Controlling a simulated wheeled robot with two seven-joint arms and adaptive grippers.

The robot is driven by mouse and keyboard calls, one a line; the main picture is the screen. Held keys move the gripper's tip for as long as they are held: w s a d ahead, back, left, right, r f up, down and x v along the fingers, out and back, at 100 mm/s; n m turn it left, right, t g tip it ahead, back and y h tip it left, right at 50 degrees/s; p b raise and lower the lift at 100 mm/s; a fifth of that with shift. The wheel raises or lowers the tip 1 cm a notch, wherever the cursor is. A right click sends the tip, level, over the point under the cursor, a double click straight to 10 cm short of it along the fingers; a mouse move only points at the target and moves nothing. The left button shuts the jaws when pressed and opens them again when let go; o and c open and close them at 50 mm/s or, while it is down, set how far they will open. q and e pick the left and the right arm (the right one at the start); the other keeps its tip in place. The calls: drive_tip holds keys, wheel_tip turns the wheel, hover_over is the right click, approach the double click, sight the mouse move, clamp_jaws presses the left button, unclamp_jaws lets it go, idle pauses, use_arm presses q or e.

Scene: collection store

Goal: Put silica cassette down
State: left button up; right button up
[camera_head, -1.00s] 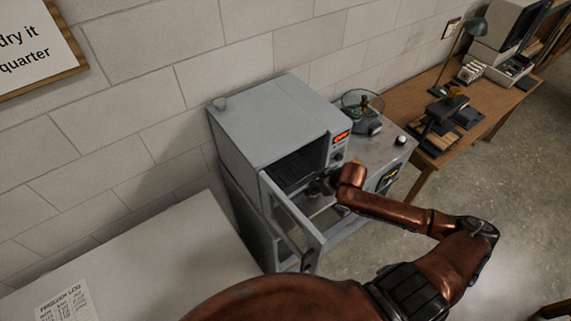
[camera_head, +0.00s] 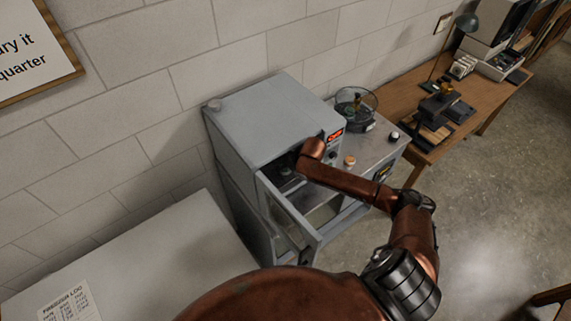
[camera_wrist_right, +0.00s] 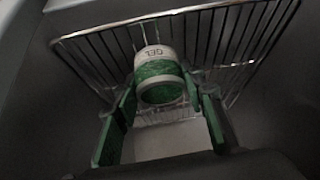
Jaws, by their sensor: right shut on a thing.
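The silica cassette (camera_wrist_right: 158,75) is a small round canister with a white top lettered "GEL" and a green body. My right gripper (camera_wrist_right: 163,100) is shut on it, one green-lit finger on each side, in the right wrist view. It is inside the grey oven (camera_head: 270,125), above or at the wire rack (camera_wrist_right: 225,50); I cannot tell whether it touches the rack. In the head view my right arm reaches through the open oven door (camera_head: 288,215), and the gripper and cassette are hidden in the chamber. My left gripper is not in view.
The oven has a lit red display (camera_head: 335,136). Beside it, a grey top carries a glass bowl-like vessel (camera_head: 355,105) and small knobs. A wooden desk (camera_head: 470,120) with lamp and equipment stands farther right. A pale chest top (camera_head: 140,260) is mostly clear at left.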

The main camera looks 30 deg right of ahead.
drive_tip(key=shift+s+r, duration=0.1)
drive_tip(key=shift+r, duration=0.05)
drive_tip(key=shift+f, duration=0.2)
drive_tip(key=o, duration=1.2)
drive_tip(key=shift+r, duration=0.15)
drive_tip(key=shift+s+d+r+b, duration=0.1)
drive_tip(key=shift+r+b, duration=0.15)
drive_tip(key=shift+b, duration=0.05)
drive_tip(key=s, duration=0.4)
drive_tip(key=s+d+b, duration=0.1)
drive_tip(key=s, duration=0.3)
drive_tip(key=s+d+b, duration=0.1)
drive_tip(key=s, duration=0.3)
drive_tip(key=shift+s+r, duration=0.1)
drive_tip(key=shift+r, duration=0.15)
